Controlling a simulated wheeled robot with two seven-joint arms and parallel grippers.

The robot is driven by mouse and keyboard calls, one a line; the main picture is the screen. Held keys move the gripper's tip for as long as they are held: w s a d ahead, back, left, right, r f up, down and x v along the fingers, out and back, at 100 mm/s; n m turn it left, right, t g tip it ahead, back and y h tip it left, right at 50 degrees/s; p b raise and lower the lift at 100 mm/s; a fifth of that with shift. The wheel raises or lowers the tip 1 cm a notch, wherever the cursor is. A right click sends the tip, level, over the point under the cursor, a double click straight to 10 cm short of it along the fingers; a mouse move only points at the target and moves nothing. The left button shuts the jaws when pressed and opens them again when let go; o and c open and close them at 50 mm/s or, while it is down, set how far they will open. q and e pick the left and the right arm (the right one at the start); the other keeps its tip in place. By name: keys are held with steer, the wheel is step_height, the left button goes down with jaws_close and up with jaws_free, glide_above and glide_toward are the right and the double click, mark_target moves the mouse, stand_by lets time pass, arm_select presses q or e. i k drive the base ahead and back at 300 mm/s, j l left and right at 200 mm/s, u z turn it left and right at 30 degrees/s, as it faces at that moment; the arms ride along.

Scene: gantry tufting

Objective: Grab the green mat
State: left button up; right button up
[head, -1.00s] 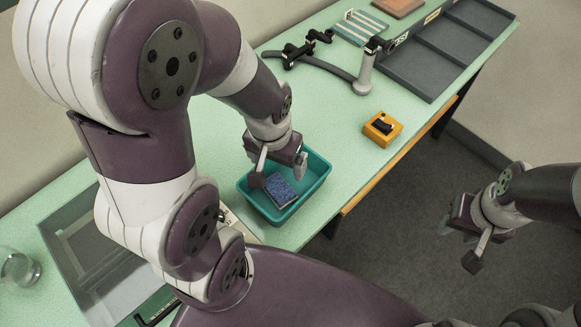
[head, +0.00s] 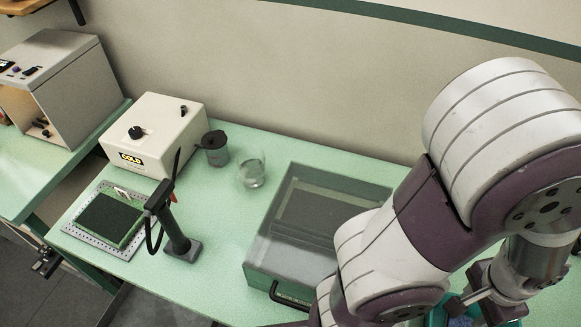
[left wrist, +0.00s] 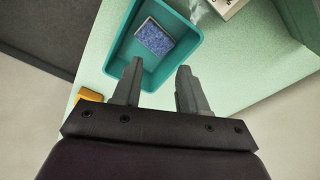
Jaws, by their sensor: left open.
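The green mat (head: 111,221) is a dark green rectangle with a lighter green border. It lies flat on a grey perforated plate (head: 79,241) at the left of the bench in the head view. My left gripper (head: 484,308) is at the lower right of the head view, far from the mat. In the left wrist view the left gripper (left wrist: 158,85) is open and empty, above a teal bin (left wrist: 112,72) holding a blue sponge (left wrist: 154,37). The mat is outside the left wrist view. My right gripper is out of view.
A black stand (head: 182,247) with an upright arm and cable stands just right of the mat. A white box marked COLD (head: 158,130) stands behind it. A dark cup (head: 215,148), a glass (head: 251,173) and a glass-topped case (head: 310,225) are farther right.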

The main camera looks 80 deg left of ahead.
mark_target(113, 216)
steer(key=u, duration=4.25)
steer(key=i+j+z, duration=0.1)
steer(key=j, duration=0.25)
steer(key=i+j+z, duration=0.1)
steer(key=i+j, duration=0.15)
steer(key=i+j+z, duration=0.1)
steer(key=j, duration=0.35)
steer(key=z, duration=1.7)
